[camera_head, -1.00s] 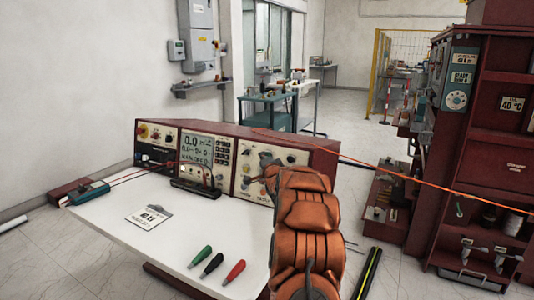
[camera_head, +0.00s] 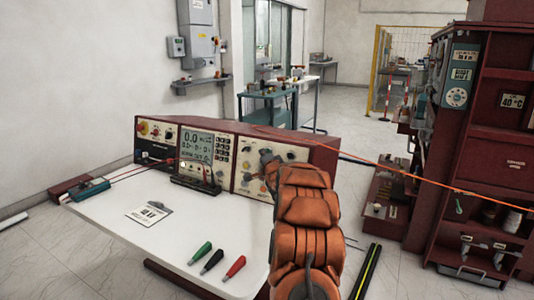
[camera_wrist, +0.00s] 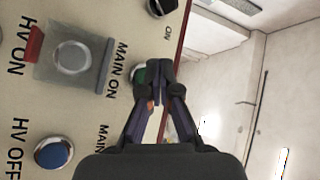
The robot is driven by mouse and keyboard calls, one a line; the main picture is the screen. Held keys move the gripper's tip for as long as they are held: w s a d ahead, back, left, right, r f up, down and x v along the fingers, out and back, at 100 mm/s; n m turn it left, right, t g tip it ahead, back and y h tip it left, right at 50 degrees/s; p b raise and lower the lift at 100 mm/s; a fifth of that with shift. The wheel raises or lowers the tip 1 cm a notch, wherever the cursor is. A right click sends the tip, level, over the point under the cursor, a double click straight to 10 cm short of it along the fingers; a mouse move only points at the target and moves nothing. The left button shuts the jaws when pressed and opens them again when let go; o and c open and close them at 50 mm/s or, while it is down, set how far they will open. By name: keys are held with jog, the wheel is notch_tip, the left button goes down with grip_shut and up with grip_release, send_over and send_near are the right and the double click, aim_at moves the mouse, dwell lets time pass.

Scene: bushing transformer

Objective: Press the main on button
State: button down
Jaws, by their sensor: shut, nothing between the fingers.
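The red-framed control console (camera_head: 322,156) stands on the white table. My gripper (camera_head: 268,160) is at the right part of its front panel, mostly hidden by my orange arm. In the wrist view my gripper (camera_wrist: 157,72) is shut and empty, its fingertips in front of the panel. The green main on button (camera_wrist: 138,74) shows beside the "MAIN ON" label, partly hidden behind the fingertips. I cannot tell whether the tips touch it. An orange-red part (camera_wrist: 150,104) shows behind the fingers, near a cut-off "MAIN" label.
Beside "HV ON" is a round button under a clear cover (camera_wrist: 72,57). A blue button (camera_wrist: 53,152) sits beside "HV OFF", and a dark knob (camera_wrist: 160,6) is at the top. Coloured probes (camera_head: 212,262) lie on the white table (camera_head: 120,245). A red cabinet (camera_head: 470,180) stands right.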

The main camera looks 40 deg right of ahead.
jog(key=shift+w+d+f+p, duration=0.15)
jog(key=shift+d+p, duration=0.3)
jog(key=shift+p, duration=0.25)
jog(key=shift+w+d+f+p, duration=0.1)
jog(key=shift+d+p, duration=0.3)
jog(key=shift+p, duration=0.3)
dwell(1.5)
jog(key=shift+a+r, duration=0.1)
jog(key=shift+s+a+r+b, duration=0.1)
jog(key=shift+s+a+b, duration=0.2)
jog(key=shift+a, duration=0.4)
jog(key=shift+s+a+r+b, duration=0.2)
jog(key=shift+a+b, duration=0.15)
jog(key=shift+a, duration=0.45)
jog(key=shift+s+a+r+b, duration=0.25)
jog(key=shift+a+b, duration=0.1)
jog(key=shift+a, duration=0.4)
jog(key=shift+s+a+r+b, duration=0.2)
jog(key=shift+a+b, duration=0.15)
jog(key=shift+a, duration=0.45)
